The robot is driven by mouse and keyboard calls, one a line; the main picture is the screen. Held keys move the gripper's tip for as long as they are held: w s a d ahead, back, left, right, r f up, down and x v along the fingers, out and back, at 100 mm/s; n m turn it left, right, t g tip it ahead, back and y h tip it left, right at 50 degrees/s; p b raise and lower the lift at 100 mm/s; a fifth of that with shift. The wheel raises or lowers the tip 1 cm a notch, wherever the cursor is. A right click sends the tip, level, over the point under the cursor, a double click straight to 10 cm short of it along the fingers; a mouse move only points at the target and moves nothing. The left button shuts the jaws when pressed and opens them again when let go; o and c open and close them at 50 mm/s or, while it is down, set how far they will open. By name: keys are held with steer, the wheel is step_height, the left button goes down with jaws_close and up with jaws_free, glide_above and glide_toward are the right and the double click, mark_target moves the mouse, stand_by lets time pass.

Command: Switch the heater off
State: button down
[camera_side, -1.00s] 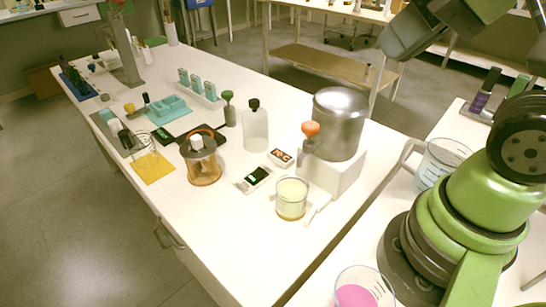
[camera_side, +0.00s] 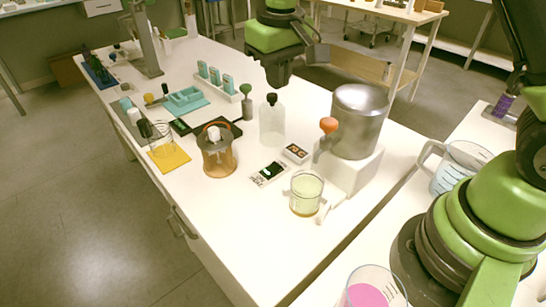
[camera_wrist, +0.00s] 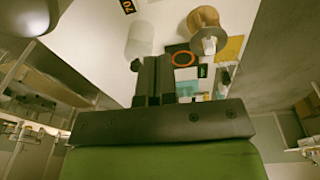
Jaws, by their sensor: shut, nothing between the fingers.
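A flat heater plate (camera_wrist: 176,49) with an orange ring (camera_wrist: 184,58) shows in the wrist view, beside the amber vessel (camera_wrist: 204,17). A small green light (camera_wrist: 203,71) shows near the plate. The switch itself is too small to make out. My gripper (camera_side: 278,82) is shut and empty, above the table's far edge behind the clear bottle; its fingers (camera_wrist: 155,62) point toward the table.
A clear bottle with a black cap (camera_side: 272,125) and a green-topped bottle (camera_side: 247,104) stand near the gripper.

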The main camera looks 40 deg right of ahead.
steer(key=g+h, duration=0.1)
glide_above(270, 168)
steer(key=a, duration=0.1)
step_height(270, 168, down, 8)
steer(key=shift+n, duration=0.4)
steer(key=f, duration=0.4)
steer(key=d+f, duration=0.1)
steer(key=f, duration=0.4)
steer(key=d+f, duration=0.1)
steer(key=f, duration=0.3)
steer(key=shift+f, duration=0.35)
steer(key=shift+f, duration=0.2)
steer(key=shift+a+r, duration=0.15)
steer(key=shift+a, duration=0.65)
